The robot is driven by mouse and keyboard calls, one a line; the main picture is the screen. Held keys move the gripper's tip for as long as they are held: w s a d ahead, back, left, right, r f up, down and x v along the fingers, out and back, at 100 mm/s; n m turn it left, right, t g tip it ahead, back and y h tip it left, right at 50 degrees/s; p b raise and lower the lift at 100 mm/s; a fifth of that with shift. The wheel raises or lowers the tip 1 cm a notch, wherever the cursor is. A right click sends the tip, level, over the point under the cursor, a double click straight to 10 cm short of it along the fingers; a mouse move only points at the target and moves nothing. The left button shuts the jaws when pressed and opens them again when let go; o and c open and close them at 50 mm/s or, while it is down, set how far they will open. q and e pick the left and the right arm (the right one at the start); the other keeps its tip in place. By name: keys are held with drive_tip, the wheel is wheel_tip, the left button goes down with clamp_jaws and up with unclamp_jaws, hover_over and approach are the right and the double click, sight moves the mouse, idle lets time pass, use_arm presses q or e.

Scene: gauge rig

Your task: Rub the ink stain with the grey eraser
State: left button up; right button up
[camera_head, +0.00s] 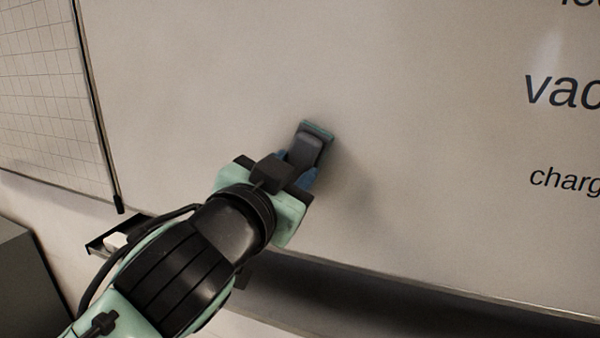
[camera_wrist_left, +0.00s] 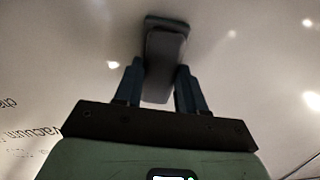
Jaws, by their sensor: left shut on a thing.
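The grey eraser (camera_head: 309,146), with a teal-edged pad, is at the whiteboard (camera_head: 420,110). My left gripper (camera_head: 299,168) is shut on it, its blue fingers on either side of the eraser's body. In the left wrist view the eraser (camera_wrist_left: 164,62) stands out beyond the fingertips (camera_wrist_left: 160,78) with its pad end toward the board. The pad looks close to or against the board; I cannot tell firm contact. I see no ink stain on the bare board; whatever lies behind the eraser and gripper is hidden. My right gripper is not in view.
Printed words, "vac" (camera_head: 562,90) and "charg" (camera_head: 563,179), are on the board at right. A gridded panel (camera_head: 35,85) is at left. A small dark tray (camera_head: 97,245) sits by the board's lower edge, partly behind my arm. A grey box (camera_head: 25,290) is at lower left.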

use_arm(q)
drive_tip(key=shift+w+a+f+p, duration=0.1)
drive_tip(key=shift+w+a+p, duration=0.55)
drive_tip(key=shift+a, duration=0.85)
drive_tip(key=shift+w+a+r+p, duration=0.1)
drive_tip(key=shift+w+a+p, duration=0.55)
drive_tip(key=shift+a, duration=0.85)
drive_tip(key=shift+w+a+f+p, duration=0.1)
drive_tip(key=shift+w+a+p, duration=0.3)
drive_tip(key=shift+a+p, duration=0.75)
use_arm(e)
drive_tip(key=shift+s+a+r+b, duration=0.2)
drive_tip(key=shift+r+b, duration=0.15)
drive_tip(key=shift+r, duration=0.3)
use_arm(q)
drive_tip(key=shift+a, duration=0.35)
drive_tip(key=shift+s, duration=0.1)
